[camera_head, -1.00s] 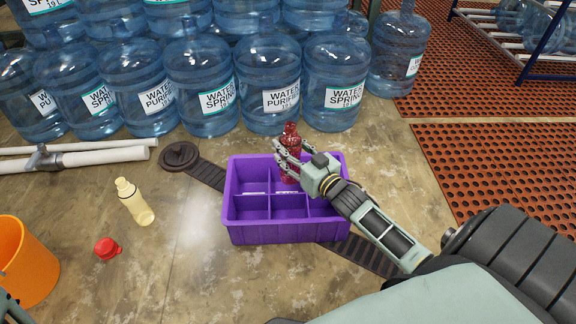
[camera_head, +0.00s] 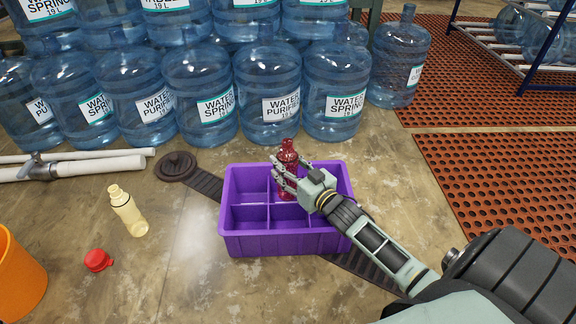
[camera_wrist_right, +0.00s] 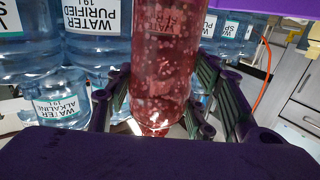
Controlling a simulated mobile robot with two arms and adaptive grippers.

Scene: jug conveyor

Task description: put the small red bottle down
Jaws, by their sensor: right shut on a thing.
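The small red bottle (camera_head: 287,160) is dark red, see-through and upright. My right gripper (camera_head: 285,180) is shut on it, with the fingers around its body. The bottle is over or partly in the purple divided crate (camera_head: 285,243), at its back right part. Whether its base touches the crate floor cannot be seen. In the right wrist view the red bottle (camera_wrist_right: 165,60) fills the middle, between the dark fingers (camera_wrist_right: 165,100). The crate's purple edge (camera_wrist_right: 270,8) shows at the upper right there. My left gripper is not in view.
A pale yellow bottle (camera_head: 128,211) lies on the floor left of the crate, with a red cap (camera_head: 98,260) near it. An orange bucket (camera_head: 18,280) stands at far left. Large blue water jugs (camera_head: 268,95) stand behind. White pipes (camera_head: 95,166) lie at left.

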